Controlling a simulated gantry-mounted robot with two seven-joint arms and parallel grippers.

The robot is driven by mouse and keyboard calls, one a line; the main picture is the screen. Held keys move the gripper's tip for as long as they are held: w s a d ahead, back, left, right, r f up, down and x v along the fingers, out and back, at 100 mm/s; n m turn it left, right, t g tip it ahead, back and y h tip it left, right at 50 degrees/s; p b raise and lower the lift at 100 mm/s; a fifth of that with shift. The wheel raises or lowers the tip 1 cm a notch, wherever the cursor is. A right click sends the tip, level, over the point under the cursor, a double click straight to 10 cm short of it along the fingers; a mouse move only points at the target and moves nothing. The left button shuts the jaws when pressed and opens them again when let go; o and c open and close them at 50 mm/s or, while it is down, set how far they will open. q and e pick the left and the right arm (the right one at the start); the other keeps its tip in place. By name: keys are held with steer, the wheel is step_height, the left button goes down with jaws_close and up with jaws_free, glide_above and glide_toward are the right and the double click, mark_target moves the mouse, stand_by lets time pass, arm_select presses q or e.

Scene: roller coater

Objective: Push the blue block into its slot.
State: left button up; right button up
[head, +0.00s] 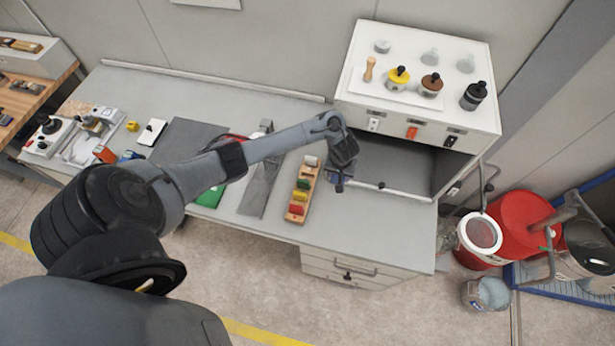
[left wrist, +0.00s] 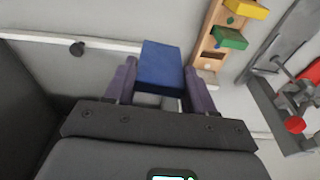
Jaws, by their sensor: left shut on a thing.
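The blue block (left wrist: 160,66) is held between the two purplish fingers of my left gripper (left wrist: 158,90) in the left wrist view. In the head view my left gripper (head: 340,184) hangs just right of the wooden rack (head: 313,180), apart from it. The rack holds a red block (head: 295,209), a yellow block (head: 300,196) and a green block (head: 304,184), with a pale piece (head: 311,161) at its far end. A bare stretch of wood (left wrist: 209,45) shows between the green block and the pale end in the left wrist view. My right gripper is out of view.
An open-fronted cabinet (head: 480,137) with knobbed pieces on top stands right of the gripper. A metal bar (head: 385,188) runs along its front. A grey scraper-like tool (head: 258,188) and a green item (head: 209,197) lie left of the rack. Red buckets (head: 515,225) stand on the floor.

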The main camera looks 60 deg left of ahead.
arm_select(q)
steer(key=s+a+f+b, duration=0.5)
steer(key=a+f+b, duration=0.2)
steer(key=a, duration=0.5)
steer(key=shift+a+f+b, duration=0.2)
steer(key=shift+f+b, duration=0.2)
steer(key=shift+b, duration=0.3)
step_height(320, 180, down, 4)
steer(key=b, duration=0.6)
steer(key=shift+r, duration=0.1)
steer(key=o, duration=1.1)
steer(key=shift+s, duration=0.1)
